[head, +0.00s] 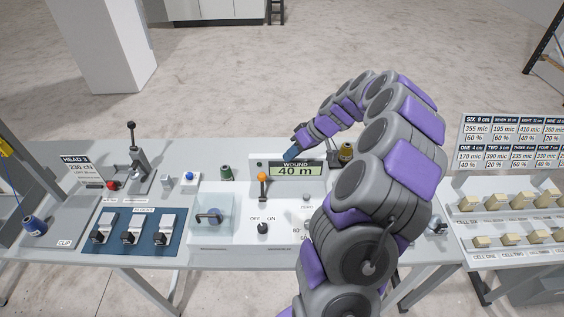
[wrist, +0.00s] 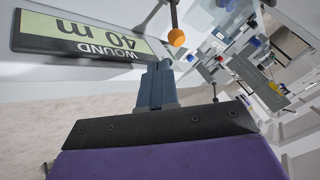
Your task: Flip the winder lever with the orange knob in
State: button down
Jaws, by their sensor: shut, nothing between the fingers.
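The winder lever's orange knob (head: 262,176) stands on a dark stem on the white winder panel, left of the display reading "WOUND 40 m" (head: 295,169). In the wrist view the orange knob (wrist: 176,37) hangs at the end of its stem at top centre, with the display (wrist: 85,37) to its left. My gripper (head: 290,154) is at the top edge of the display, above and right of the knob in the head view. In the wrist view my gripper's blue fingers (wrist: 164,66) are shut and empty, with their tips a little short of the knob and apart from it.
A clear-covered box (head: 212,217) and an OFF/ON switch (head: 263,228) sit below the lever. A green spool (head: 227,173) stands left of it. A blue panel with several switches (head: 132,232) is further left.

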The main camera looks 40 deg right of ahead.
aim_at(262, 187)
jog(key=b+x, duration=0.1)
jog(key=x, duration=0.8)
jog(key=shift+f, duration=0.1)
jog(key=shift+s+a+b, duration=0.15)
jog(key=shift+s+b, duration=0.05)
jog(key=shift+b, duration=0.35)
